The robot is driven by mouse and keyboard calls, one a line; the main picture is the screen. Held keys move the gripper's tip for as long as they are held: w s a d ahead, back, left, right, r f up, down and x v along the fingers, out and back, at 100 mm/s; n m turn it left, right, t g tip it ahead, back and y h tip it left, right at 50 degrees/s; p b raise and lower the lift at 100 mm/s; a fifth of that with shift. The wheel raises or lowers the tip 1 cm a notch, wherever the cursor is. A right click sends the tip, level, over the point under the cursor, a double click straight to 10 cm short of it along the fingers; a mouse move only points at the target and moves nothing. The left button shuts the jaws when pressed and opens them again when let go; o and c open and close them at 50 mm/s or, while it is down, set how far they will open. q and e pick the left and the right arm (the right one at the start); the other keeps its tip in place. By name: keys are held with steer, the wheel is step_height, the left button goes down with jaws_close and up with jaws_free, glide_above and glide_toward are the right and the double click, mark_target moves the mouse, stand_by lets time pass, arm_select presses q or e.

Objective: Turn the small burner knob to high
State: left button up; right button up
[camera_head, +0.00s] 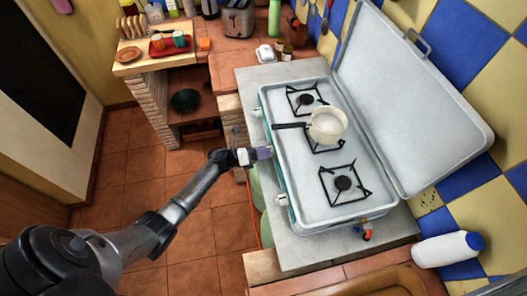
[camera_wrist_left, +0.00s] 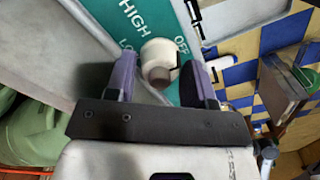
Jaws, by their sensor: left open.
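The camping stove (camera_head: 296,165) stands on the grey counter with its lid open. It has three burners in a row, and a cream pan (camera_head: 327,125) covers part of the middle one. My left gripper (camera_head: 264,153) is at the stove's teal front panel, near its middle. In the left wrist view, a cream knob (camera_wrist_left: 159,62) lies between the open purple fingers (camera_wrist_left: 160,72), with no clear grip on it. The panel around it reads HIGH, LO (cut off) and OFF. The knob's dark mark is on the side nearest OFF. My right gripper is out of view.
Another knob (camera_head: 281,198) shows on the front panel nearer the camera. A white bottle (camera_head: 447,249) lies at the right. Green gas bottles (camera_head: 255,187) stand below the counter. The tiled floor (camera_head: 200,245) left of the counter is clear around my arm.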

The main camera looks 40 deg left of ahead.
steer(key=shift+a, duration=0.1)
arm_select(q)
steer(key=c, duration=0.6)
steer(key=shift+c, duration=0.2)
steer(key=shift+n, duration=0.3)
steer(key=n, duration=0.3)
steer(key=shift+p, duration=0.4)
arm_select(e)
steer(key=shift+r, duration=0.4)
arm_select(q)
steer(key=n+p, duration=0.1)
steer(key=n, duration=0.4)
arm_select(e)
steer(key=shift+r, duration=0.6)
arm_select(q)
steer(key=n+p, duration=0.1)
steer(key=n, duration=0.4)
steer(key=shift+n, duration=0.3)
steer(key=shift+n+p, duration=0.35)
steer(key=shift+n, duration=1.35)
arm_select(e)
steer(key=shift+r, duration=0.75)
